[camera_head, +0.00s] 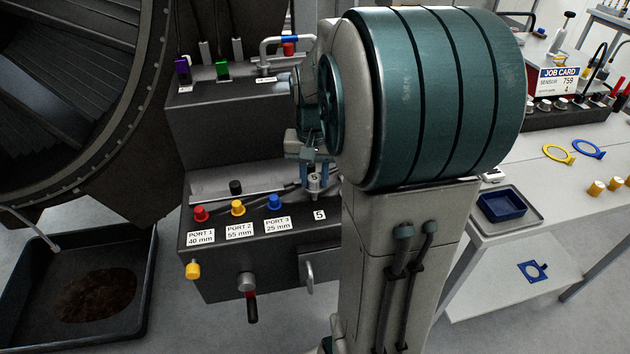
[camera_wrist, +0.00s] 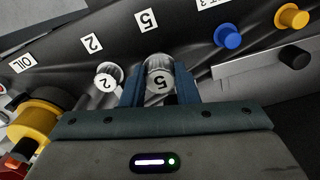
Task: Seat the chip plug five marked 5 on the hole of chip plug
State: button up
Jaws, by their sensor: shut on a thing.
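The chip plug five (camera_head: 314,182), a pale metallic cylinder with a 5 on it, is upright at the right part of the dark front block. It also shows in the wrist view (camera_wrist: 160,80), between the two blue fingers. My gripper (camera_wrist: 159,92) is shut on it; in the head view my gripper (camera_head: 312,160) is partly covered by my arm. A white label 5 (camera_head: 319,215) is on the block's face just below the plug, and it shows in the wrist view (camera_wrist: 147,21) too. The hole is hidden, and I cannot tell how deep the plug sits.
Another plug marked 2 (camera_wrist: 108,76) stands close beside my gripper in the wrist view, with a yellow part (camera_wrist: 34,120) farther left. Red (camera_head: 200,213), yellow (camera_head: 238,207) and blue (camera_head: 274,202) caps stand on the block. A black tray (camera_head: 140,300) lies at lower left.

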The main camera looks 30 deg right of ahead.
aim_at(314, 179)
jog(key=shift+f+b, duration=1.2)
jog(key=shift+f, duration=0.65)
dwell(1.0)
jog(key=o, duration=1.5)
jog(key=shift+r, duration=0.15)
jog(key=shift+r+p, duration=2.8)
jog(key=shift+r, duration=0.6)
